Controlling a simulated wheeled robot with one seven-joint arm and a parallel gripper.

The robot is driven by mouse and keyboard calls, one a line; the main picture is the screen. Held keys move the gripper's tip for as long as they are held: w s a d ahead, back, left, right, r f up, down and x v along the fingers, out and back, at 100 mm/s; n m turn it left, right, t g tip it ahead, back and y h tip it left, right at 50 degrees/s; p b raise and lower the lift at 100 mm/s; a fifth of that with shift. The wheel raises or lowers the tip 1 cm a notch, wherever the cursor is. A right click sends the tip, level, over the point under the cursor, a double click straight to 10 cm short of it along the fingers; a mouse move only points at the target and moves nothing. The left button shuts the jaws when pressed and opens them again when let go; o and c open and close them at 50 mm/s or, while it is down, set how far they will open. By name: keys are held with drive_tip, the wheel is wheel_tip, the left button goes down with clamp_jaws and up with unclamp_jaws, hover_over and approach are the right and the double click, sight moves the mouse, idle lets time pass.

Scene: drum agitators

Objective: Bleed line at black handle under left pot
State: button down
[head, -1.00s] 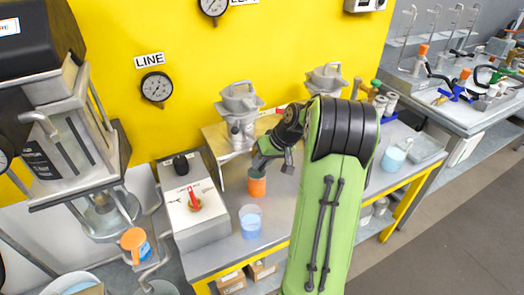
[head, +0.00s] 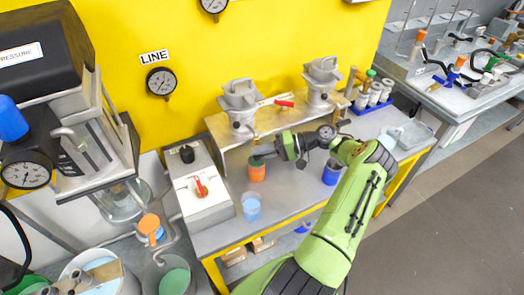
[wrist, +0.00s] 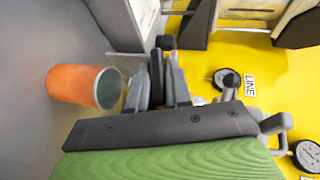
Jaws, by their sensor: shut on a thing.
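The left pot (head: 240,105) stands on the raised metal shelf, left of a similar pot (head: 323,85). My gripper (head: 262,153) reaches in from the right, under the left pot and just above an orange cup (head: 256,173).
A blue cup (head: 251,207) stands in front of the orange cup. A grey box (head: 205,210) with a red switch is at the left. The LINE gauge (head: 161,83) hangs on the yellow wall. A dark blue cup (head: 331,173) stands beside my arm.

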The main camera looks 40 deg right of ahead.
drive_tip(key=shift+f+m+t+y+b, duration=0.25)
drive_tip(key=shift+m+t+y+b, duration=0.2)
drive_tip(key=shift+y+b, duration=0.5)
drive_tip(key=shift+r+t+y+b, duration=0.1)
drive_tip(key=shift+t+y+b, duration=0.2)
drive_tip(key=shift+b, duration=0.45)
drive_tip(key=c, duration=1.1)
unclamp_jaws()
drive_tip(key=shift+c, duration=0.2)
drive_tip(key=b+v, duration=0.4)
drive_tip(key=v, duration=1.1)
drive_tip(key=shift+s+d, duration=0.3)
